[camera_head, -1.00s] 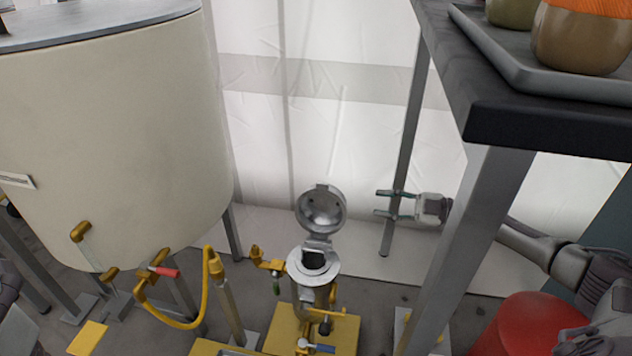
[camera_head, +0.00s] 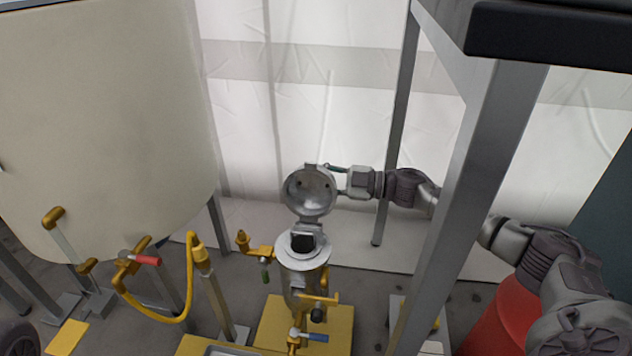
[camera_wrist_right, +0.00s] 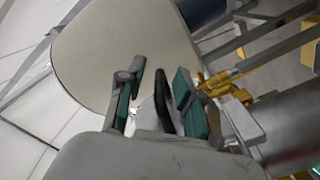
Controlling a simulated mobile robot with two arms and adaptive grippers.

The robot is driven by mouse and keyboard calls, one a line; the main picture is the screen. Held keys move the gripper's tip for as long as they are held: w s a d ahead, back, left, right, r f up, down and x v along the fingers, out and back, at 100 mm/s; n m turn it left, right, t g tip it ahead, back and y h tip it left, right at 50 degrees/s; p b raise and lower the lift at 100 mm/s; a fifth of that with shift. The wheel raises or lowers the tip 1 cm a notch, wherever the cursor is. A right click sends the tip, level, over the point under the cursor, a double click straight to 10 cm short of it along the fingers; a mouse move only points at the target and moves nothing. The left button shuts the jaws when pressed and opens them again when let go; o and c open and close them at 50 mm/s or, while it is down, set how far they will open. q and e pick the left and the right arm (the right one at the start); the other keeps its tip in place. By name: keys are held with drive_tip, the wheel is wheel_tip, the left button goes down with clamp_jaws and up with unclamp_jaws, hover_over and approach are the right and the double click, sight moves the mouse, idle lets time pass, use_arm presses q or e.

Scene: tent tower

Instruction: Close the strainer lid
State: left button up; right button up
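The metal strainer (camera_head: 302,275) stands upright on a yellow base in the head view. Its round lid (camera_head: 308,190) is open, swung up on the hinge at the back, with its hollow inside showing. The dark strainer opening (camera_head: 302,243) is uncovered. My right gripper (camera_head: 334,181) is at the lid's right edge, fingers apart, one higher and one lower. In the right wrist view the gripper (camera_wrist_right: 160,82) is open, with a dark edge-on shape, likely the lid, between its teal pads; contact cannot be told. My left gripper is not in view.
A large cream tank (camera_head: 110,120) stands at left. A yellow hose (camera_head: 165,318) and valves stand between it and the strainer. A grey table leg (camera_head: 465,210) rises in front of my right arm. A red container (camera_head: 505,315) is at lower right.

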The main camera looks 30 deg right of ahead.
clamp_jaws()
drive_tip(key=shift+r, duration=0.1)
idle(0.4)
